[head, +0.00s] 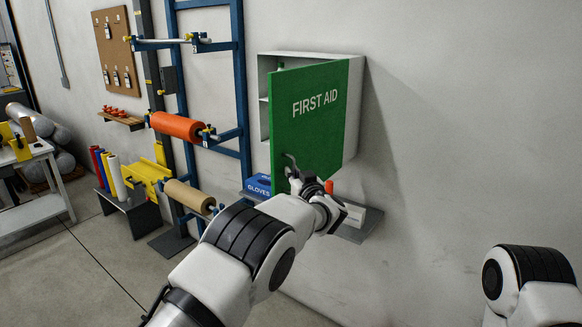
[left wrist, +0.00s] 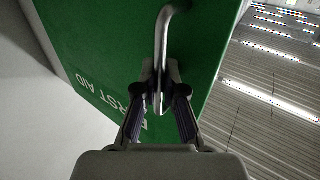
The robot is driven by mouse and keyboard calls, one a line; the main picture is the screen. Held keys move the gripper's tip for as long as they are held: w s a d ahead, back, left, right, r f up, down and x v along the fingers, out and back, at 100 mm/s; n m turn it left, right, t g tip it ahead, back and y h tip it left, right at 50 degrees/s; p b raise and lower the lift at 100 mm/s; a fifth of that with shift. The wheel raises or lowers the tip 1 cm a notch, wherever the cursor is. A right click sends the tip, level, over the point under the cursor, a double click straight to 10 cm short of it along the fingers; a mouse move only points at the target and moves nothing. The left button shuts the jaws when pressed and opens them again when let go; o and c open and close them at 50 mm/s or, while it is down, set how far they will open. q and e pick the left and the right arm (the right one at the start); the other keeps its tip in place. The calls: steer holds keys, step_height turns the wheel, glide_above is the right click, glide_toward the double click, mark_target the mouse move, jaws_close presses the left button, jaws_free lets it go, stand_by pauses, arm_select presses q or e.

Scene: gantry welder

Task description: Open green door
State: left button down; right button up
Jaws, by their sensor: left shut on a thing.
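The green door (head: 308,112) with "FIRST AID" lettering belongs to a white wall cabinet (head: 310,55). The door stands partly open, with its free edge swung out at the left and a gap showing shelves behind it. My left gripper (head: 293,178) is at the lower left of the door, at its metal handle (head: 289,160). In the left wrist view the jaws (left wrist: 159,95) are shut on the curved handle (left wrist: 163,40), with the green door face (left wrist: 100,40) just behind. My right gripper is out of view; only part of my right arm shows at the lower right.
A grey shelf (head: 357,234) under the cabinet holds a blue gloves box (head: 258,185) and a white box (head: 352,214). A blue rack (head: 241,90) with an orange roll (head: 177,127) stands to the left. The wall right of the cabinet is bare.

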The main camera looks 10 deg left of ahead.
arm_select(q)
steer(key=shift+s+d, duration=0.1)
steer(key=shift+d, duration=0.25)
steer(key=shift+a, duration=0.1)
steer(key=c, duration=1.3)
jaws_free()
steer(key=shift+o, duration=0.3)
steer(key=shift+r, duration=0.1)
